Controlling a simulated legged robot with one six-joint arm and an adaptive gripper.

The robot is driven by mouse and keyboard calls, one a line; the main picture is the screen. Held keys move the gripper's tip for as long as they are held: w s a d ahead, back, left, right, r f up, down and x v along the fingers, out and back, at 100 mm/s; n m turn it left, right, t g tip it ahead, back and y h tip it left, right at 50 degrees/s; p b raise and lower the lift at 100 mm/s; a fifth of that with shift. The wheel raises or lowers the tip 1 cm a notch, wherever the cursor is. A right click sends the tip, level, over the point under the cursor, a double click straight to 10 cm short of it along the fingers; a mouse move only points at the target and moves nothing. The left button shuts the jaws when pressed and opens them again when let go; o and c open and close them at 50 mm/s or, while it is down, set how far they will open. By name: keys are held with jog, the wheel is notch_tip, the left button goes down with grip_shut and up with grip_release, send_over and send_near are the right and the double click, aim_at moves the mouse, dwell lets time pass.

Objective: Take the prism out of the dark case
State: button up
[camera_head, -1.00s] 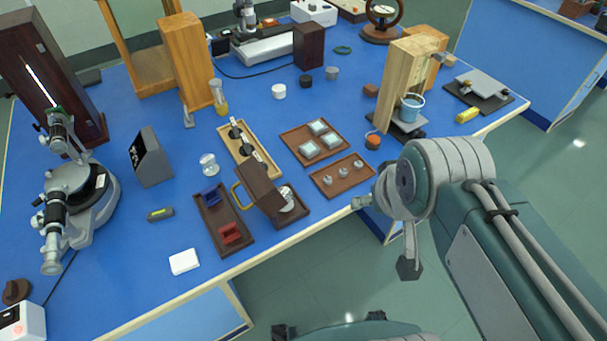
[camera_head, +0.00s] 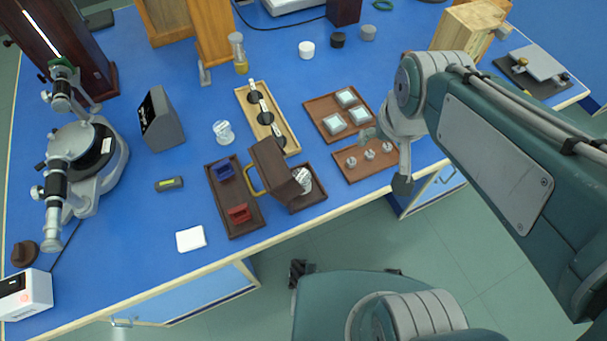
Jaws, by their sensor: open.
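The dark case (camera_head: 309,199) is a small brown box near the front edge of the blue bench. Its lid stands raised and tilted, with a brass-coloured handle on its left. A clear, glinting piece that looks like the prism (camera_head: 303,180) lies inside, partly hidden by the lid.
The brown tray (camera_head: 349,174) holds small clear pieces. Behind it, another tray (camera_head: 317,108) holds pale square blocks. A tray with blue and red holders (camera_head: 245,225) adjoins the case's left side. A wooden rack (camera_head: 291,146) stands behind. The bench's front edge is close.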

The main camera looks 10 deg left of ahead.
jog(key=w+a+f+n+g, duration=0.1)
jog(key=w+a+f+g, duration=0.15)
jog(key=a+f, duration=0.45)
jog(key=n+g, duration=0.1)
send_over(302, 176)
jog(key=shift+h, duration=0.4)
notch_tip(302, 176, down, 7)
jog(key=shift+w+a+f, duration=0.15)
notch_tip(302, 176, down, 8)
jog(key=shift+r, duration=0.2)
jog(key=c, duration=1)
